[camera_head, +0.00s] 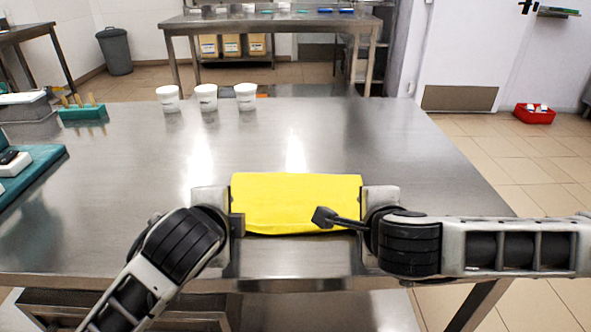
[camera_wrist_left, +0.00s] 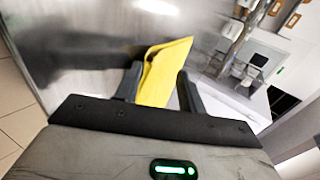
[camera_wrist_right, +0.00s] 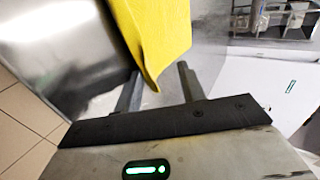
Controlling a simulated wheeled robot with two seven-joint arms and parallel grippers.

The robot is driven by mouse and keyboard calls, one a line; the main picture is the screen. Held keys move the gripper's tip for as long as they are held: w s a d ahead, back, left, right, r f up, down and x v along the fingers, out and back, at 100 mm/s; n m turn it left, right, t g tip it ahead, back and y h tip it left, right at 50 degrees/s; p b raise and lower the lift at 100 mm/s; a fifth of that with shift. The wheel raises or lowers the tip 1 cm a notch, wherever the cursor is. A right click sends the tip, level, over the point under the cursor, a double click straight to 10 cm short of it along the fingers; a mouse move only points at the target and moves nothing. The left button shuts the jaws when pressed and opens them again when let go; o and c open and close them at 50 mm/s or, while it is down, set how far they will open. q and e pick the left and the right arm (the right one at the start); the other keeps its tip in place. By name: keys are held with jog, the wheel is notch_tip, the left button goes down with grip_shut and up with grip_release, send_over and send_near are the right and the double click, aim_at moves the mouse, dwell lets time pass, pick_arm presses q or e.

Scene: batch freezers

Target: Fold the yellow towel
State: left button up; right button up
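The yellow towel (camera_head: 295,200) lies near the front edge of the metal table as a wide, low rectangle with a rounded front edge. My left gripper (camera_head: 237,225) is at the towel's left end. In the left wrist view its fingers (camera_wrist_left: 160,80) are spread, with the towel's edge between them. My right gripper (camera_head: 326,217) is at the towel's right end, with a dark finger reaching across its front. In the right wrist view its fingers (camera_wrist_right: 157,85) are apart, with the towel's end between them. The towel's underside is hidden.
The metal table (camera_head: 330,135) is clear behind the towel. Three white cups (camera_head: 207,97) stand at the back left. A green holder (camera_head: 83,112) and a teal tray (camera_head: 30,175) are on the left. The table's front edge is close to my grippers.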

pick_arm(q)
jog(key=s+r, duration=0.6)
jog(key=r, duration=0.2)
jog(key=shift+r, duration=0.4)
pick_arm(e)
jog(key=s+r, duration=0.6)
jog(key=r, duration=0.2)
jog(key=shift+r, duration=0.4)
